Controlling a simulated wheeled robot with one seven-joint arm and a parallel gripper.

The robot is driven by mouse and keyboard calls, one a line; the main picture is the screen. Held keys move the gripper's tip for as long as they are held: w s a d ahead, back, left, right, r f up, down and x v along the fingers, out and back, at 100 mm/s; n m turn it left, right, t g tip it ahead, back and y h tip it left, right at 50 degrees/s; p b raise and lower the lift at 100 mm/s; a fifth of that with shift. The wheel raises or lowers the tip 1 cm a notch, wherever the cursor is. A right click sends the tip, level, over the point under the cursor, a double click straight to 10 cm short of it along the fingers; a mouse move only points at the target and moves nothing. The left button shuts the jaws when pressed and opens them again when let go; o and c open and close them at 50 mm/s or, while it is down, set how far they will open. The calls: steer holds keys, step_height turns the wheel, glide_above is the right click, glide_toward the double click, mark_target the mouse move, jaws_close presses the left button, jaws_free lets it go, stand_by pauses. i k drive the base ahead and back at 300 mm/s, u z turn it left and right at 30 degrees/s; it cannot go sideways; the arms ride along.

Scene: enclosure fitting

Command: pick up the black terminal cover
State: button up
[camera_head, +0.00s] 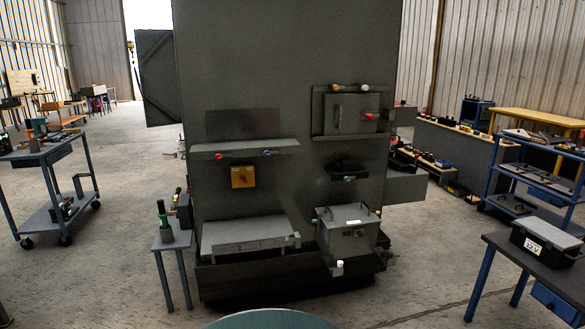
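A small dark, rounded piece (348,168) is on the front of the tall grey enclosure (270,60), at right of its middle, just above a green knob (348,179). It may be the black terminal cover; it is too small and dark to be sure. A black case (546,241) with a white label sits on the table at the right; I cannot tell that it is a terminal cover. My gripper is not in view.
A grey box with handles (347,234) and a flat grey box (246,233) stand on the enclosure's lower ledge. A small stand (178,245) with a green-handled tool is at its left. Carts (45,157) (534,172) flank the scene. The floor at front left (95,285) is clear.

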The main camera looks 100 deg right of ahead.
mark_target(346, 166)
steer(key=z, duration=4.25)
steer(key=i, duration=2.35)
steer(key=u, duration=0.65)
steer(key=i, duration=1.05)
steer(key=u, duration=0.4)
